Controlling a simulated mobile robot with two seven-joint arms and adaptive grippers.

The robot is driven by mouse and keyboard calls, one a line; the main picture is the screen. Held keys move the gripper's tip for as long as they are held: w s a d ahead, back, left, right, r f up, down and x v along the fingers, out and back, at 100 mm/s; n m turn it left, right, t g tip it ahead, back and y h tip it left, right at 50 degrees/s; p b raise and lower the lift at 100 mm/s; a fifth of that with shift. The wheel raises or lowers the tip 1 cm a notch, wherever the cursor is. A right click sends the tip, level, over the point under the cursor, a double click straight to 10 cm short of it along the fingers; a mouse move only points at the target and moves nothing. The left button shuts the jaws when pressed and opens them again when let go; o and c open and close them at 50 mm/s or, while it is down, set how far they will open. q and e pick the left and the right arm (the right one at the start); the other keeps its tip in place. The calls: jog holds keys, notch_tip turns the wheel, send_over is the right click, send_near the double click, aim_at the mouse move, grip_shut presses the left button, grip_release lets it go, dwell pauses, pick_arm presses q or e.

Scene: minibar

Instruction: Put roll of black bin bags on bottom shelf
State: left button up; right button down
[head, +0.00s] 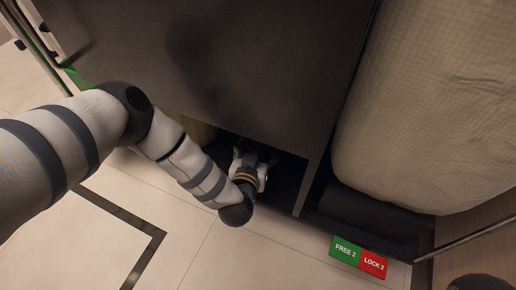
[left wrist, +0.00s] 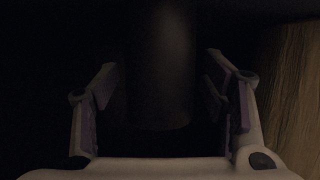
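My left gripper (head: 250,168) reaches into the low, dark opening at the foot of the black cabinet. Its fingertips are hard to make out there in the head view. In the left wrist view the left gripper (left wrist: 165,95) has its fingers spread wide. A dark upright cylinder, apparently the roll of black bin bags (left wrist: 163,75), stands between them, with a narrow dark gap on each side. The bottom shelf (head: 287,190) is the dark space around the gripper. The roll cannot be made out in the head view. My right gripper is not in view.
The black cabinet front (head: 220,60) rises above the opening, and an upright panel (head: 312,185) bounds it on the right. A large beige padded bag (head: 430,110) fills the bay to the right. A green and red label (head: 360,257) sits below. Tiled floor is clear in front.

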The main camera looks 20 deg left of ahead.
pick_arm(q)
jog(key=shift+r, duration=0.3)
jog(key=p+v, duration=0.5)
jog(key=v, duration=0.7)
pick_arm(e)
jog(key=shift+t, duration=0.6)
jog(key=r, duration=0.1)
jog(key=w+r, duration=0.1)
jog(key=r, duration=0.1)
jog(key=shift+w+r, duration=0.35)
pick_arm(q)
jog(key=shift+f, duration=0.15)
